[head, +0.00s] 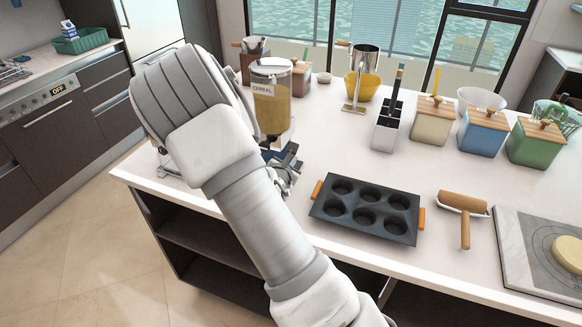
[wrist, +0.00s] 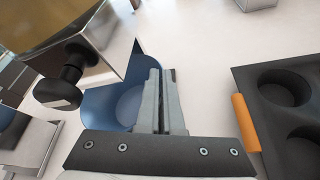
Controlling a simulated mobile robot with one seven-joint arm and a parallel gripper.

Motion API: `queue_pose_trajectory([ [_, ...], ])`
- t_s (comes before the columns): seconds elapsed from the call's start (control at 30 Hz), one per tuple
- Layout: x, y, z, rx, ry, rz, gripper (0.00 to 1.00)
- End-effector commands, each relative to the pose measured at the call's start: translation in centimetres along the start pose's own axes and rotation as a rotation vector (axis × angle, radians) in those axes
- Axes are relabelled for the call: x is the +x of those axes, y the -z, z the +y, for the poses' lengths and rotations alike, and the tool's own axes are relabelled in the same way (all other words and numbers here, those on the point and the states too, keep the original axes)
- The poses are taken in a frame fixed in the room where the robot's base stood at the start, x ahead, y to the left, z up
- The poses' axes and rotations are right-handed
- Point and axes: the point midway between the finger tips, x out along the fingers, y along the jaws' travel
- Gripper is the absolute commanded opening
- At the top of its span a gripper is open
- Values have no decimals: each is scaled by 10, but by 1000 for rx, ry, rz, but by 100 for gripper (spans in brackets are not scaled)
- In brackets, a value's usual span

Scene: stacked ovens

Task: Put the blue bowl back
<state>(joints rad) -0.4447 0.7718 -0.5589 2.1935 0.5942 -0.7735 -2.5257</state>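The blue bowl (wrist: 112,105) sits under the spout of the cereal dispenser in the wrist view. In the head view only a bit of blue (head: 273,155) shows beside my gripper (head: 287,168), and the arm and dispenser hide the rest. In the wrist view the fingers of my gripper (wrist: 162,85) are close together at the bowl's right rim. They look shut on its wall, though the fingers cover the contact. The cereal dispenser (head: 271,100) stands on the white counter right behind the bowl, and its dark knob (wrist: 72,75) is close to the bowl's left side.
A dark muffin tin (head: 366,224) with orange handles lies right of my gripper. Beyond it are a rolling pin (head: 464,203) and a board with dough (head: 515,250). A utensil holder (head: 388,125) and several lidded canisters (head: 482,130) stand farther back. Bare counter lies behind the tin.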

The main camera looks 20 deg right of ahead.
Motion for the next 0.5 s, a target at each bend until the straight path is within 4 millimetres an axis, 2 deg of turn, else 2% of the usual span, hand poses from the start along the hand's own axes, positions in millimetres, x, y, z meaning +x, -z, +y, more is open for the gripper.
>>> queue_pose_trajectory([
  [0.13, 8, 18, -10, 1, 3, -1, 0],
  [0.5, 9, 22, -10, 2, 0, -2, 0],
])
